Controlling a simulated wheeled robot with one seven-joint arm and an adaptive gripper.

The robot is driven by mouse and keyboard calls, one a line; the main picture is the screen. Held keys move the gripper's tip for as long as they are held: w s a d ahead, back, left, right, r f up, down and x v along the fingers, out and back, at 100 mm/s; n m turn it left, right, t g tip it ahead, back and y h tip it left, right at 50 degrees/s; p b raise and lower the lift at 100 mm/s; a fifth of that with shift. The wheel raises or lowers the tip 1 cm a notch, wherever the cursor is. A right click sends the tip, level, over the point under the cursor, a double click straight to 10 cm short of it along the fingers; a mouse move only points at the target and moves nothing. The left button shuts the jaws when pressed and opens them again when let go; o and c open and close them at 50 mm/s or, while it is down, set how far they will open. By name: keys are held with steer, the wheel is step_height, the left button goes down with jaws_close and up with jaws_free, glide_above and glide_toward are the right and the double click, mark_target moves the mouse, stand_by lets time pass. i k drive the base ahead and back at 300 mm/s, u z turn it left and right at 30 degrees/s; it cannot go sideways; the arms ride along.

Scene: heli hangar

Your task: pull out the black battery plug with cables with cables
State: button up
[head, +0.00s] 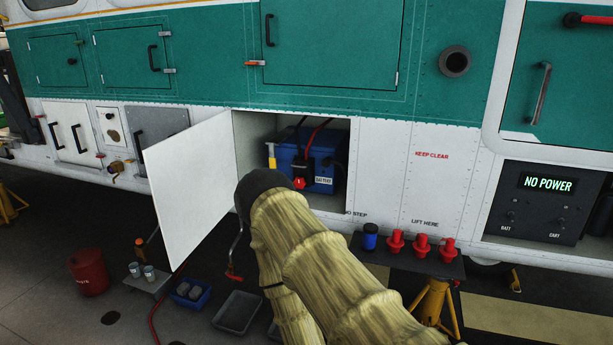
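A blue battery (322,182) with a "BATTERY" label sits inside an open compartment in the aircraft's white lower side. A black plug (300,168) appears to sit at its front, with a red knob (299,183) just below. A red cable (317,132) and a dark cable rise from that area. My arm reaches up from the bottom in a tan sleeve and ends in a dark rounded part (265,186) in front of the compartment's lower left. This hides part of the opening. My gripper's fingers cannot be made out, nor any contact with the plug.
The white compartment door (188,190) hangs open to the left. A panel (540,203) reads "NO POWER". Trays (237,313) and a red bucket (88,272) are on the floor.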

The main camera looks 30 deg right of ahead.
mark_target(301, 167)
steer(key=z, duration=0.6)
steer(key=i, duration=0.9)
steer(key=u, duration=0.6)
